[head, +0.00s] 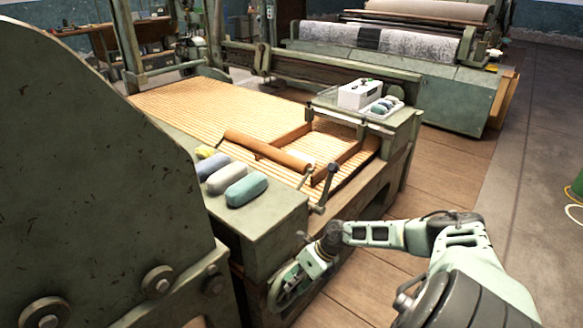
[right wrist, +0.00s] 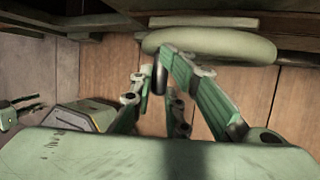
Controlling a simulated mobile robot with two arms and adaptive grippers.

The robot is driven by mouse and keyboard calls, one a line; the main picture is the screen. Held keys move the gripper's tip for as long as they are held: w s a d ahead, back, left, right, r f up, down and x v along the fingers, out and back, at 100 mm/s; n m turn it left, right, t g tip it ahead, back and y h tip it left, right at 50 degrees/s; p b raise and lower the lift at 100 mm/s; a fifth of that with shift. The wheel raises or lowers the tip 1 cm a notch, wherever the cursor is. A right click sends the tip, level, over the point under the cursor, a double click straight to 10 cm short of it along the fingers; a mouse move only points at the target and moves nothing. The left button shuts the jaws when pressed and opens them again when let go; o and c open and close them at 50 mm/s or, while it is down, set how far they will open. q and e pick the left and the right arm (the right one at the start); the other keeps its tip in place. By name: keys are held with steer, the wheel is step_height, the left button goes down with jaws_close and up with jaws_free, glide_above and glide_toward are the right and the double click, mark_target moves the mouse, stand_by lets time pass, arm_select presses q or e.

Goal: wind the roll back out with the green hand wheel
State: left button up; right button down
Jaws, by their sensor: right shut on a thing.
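The green hand wheel (head: 274,294) is on the side of the machine frame, low at the bottom middle of the head view. Its pale green rim (right wrist: 225,45) crosses the top of the right wrist view. The brown roll (head: 268,150) lies across the slatted bed of the machine. My left gripper is not seen in the head view.
Several rounded blocks, including a teal one (head: 246,189), lie on the near ledge. A white box (head: 360,94) stands on the far corner ledge. A large green side plate (head: 95,190) fills the left. Wooden floor (head: 440,170) is open at right.

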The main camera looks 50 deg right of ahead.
steer(key=shift+w+a+r, duration=0.1)
steer(key=c, duration=1.7)
jaws_free()
steer(key=shift+r, duration=0.1)
steer(key=shift+c, duration=0.2)
steer(key=v, duration=1.2)
